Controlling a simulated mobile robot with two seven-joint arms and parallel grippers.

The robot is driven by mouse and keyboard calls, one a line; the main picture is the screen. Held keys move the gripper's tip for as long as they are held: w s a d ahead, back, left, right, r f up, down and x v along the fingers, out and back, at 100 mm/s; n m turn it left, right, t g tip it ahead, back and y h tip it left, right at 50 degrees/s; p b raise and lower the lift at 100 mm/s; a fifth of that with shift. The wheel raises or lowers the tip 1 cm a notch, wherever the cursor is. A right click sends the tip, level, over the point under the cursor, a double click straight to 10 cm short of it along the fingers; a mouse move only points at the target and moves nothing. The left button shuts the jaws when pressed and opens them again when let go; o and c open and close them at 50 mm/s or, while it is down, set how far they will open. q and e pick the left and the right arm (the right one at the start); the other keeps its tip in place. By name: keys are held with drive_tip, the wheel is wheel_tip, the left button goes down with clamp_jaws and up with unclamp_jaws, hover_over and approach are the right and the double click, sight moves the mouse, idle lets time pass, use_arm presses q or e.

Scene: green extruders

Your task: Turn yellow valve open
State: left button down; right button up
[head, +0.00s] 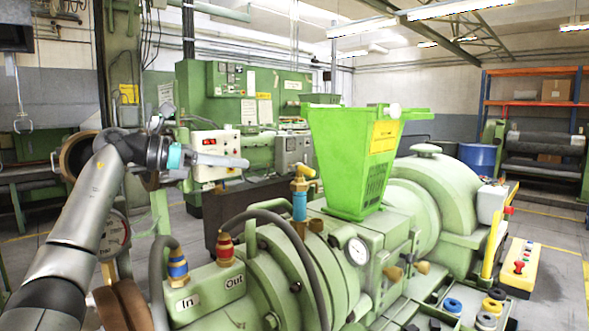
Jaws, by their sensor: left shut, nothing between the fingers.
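The yellow valve (303,178) is a small brass-yellow fitting with a short handle at its top. It stands upright on a blue pipe section (299,206) on top of the green extruder (255,265). My left gripper (244,162) comes in from the left, past a teal band at its wrist. Its fingers are shut and empty and point right, towards the valve. In the picture a gap separates the fingertips from the valve handle; the distance in depth is hard to tell. My right gripper is not in view.
A green hopper (345,155) stands just right of the valve. Red and blue hose fittings (225,250) and a dark curved hose (308,255) are below and left of it. A white control box (213,150) is behind my left gripper. A pressure gauge (357,251) sits lower right.

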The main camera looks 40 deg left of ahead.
sight(304, 171)
use_arm(q)
drive_tip(key=p+x, duration=0.4)
drive_tip(key=x, duration=0.7)
drive_tip(key=shift+w+r, duration=0.1)
drive_tip(key=shift+r, duration=0.1)
drive_tip(key=shift+w+d+f+p, duration=0.3)
drive_tip(key=shift+w+p, duration=0.15)
drive_tip(key=shift+w, duration=0.15)
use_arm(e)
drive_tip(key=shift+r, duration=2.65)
